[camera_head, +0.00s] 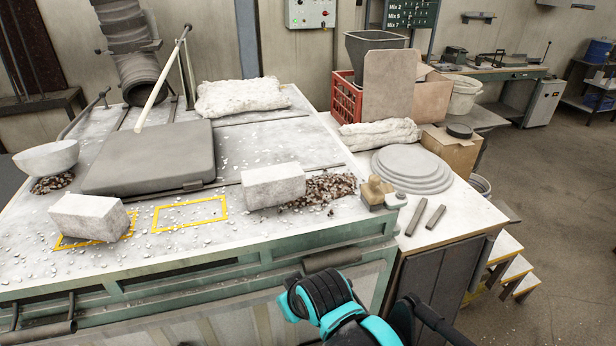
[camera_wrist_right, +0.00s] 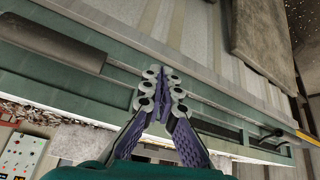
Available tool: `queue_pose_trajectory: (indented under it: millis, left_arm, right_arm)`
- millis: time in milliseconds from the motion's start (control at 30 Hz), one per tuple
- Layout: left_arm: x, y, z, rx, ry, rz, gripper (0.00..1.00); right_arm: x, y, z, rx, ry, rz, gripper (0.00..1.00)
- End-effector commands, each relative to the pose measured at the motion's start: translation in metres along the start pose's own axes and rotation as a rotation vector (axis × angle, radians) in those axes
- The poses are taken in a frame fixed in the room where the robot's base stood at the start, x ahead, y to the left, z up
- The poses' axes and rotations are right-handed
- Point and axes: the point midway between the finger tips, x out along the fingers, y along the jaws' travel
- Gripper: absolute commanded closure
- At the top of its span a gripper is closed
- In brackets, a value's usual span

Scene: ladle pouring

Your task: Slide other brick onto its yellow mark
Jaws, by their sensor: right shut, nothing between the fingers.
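Two whitish bricks rest on the table (camera_head: 300,225). The left brick (camera_head: 90,217) sits over the left yellow mark (camera_head: 66,243), slightly turned, with part of the outline showing around it. The other brick (camera_head: 273,186) stands to the right of the empty yellow mark (camera_head: 190,213), apart from it. My right gripper (camera_wrist_right: 163,80) is shut and empty in the right wrist view, in front of the green side of the table. In the head view my right arm is below the table's front edge; its fingertips cannot be made out there. My left gripper is not in view.
Brown and white rubble (camera_head: 325,190) lies against the right brick's right side. A grey slab (camera_head: 150,157) lies behind the marks, with a white bowl (camera_head: 47,158) to its left. A small tan block (camera_head: 376,191) stands right of the rubble. White chips litter the tabletop.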

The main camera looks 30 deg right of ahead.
Motion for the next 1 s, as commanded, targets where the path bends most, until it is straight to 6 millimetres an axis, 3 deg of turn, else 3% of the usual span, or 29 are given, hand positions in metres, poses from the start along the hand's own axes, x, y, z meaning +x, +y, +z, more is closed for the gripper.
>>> queue_pose_trajectory:
  millis: [267,467,700,900,1000]
  left_arm:
    - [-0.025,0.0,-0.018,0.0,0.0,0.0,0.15]
    - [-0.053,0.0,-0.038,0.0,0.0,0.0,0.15]
    - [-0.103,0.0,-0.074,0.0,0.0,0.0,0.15]
    - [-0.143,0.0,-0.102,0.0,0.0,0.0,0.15]
    - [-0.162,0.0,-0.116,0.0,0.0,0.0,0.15]
  right_arm:
    - [-0.026,0.022,-0.054,-0.137,-0.066,0.009,1.0]
    - [-0.045,0.051,-0.114,-0.302,-0.146,0.002,1.0]
    - [-0.057,0.116,-0.209,-0.608,-0.289,-0.068,1.0]
    - [-0.045,0.179,-0.267,-0.864,-0.389,-0.182,1.0]
    - [-0.035,0.21,-0.284,-0.981,-0.423,-0.252,1.0]
